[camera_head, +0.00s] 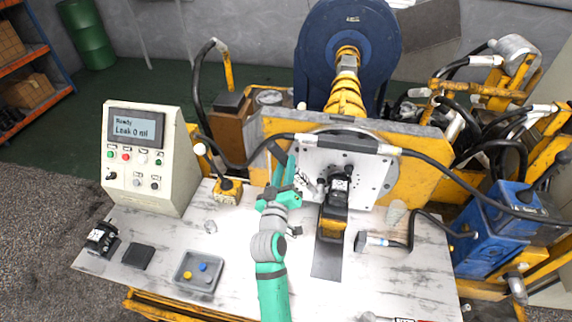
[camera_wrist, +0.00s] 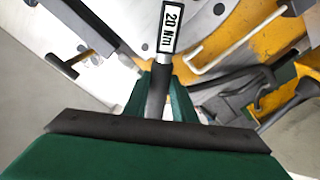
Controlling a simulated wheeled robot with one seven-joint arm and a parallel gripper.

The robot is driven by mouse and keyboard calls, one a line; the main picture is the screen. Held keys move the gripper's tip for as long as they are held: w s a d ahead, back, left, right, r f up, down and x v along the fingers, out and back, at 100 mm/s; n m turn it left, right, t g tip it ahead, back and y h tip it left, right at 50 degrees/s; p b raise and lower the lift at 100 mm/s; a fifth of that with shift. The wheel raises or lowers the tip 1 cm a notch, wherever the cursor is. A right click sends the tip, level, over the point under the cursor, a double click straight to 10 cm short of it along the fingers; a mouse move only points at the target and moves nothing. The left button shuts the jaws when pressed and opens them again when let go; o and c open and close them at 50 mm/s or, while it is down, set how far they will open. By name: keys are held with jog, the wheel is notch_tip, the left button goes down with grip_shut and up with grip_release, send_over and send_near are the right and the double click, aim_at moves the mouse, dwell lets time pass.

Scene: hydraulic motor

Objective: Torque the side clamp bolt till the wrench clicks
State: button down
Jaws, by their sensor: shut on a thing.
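My gripper (camera_wrist: 160,100) is shut on the grip of a torque wrench. The wrench (camera_wrist: 158,88) has a dark handle and a label reading 20 Nm, and its upper end runs out of the wrist view. In the head view my gripper (camera_head: 283,190) is in front of the left part of the pale mounting plate (camera_head: 312,180). The black hydraulic motor (camera_head: 338,192) sits at the plate's middle, right of my gripper. The side clamp bolt cannot be made out, and whether the wrench head touches it cannot be told.
A control box (camera_head: 150,160) reads "Ready, Leak 0 ml". A grey tray (camera_head: 198,285) with small blue and yellow caps, a black pad (camera_head: 138,257) and another dark part (camera_head: 101,238) lie on the left of the bench. Black hoses (camera_head: 455,170) arch across the right, near a blue unit (camera_head: 500,225).

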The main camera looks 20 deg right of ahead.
jog(key=shift+v, duration=2.35)
jog(key=shift+a, duration=0.2)
jog(key=shift+r, duration=0.15)
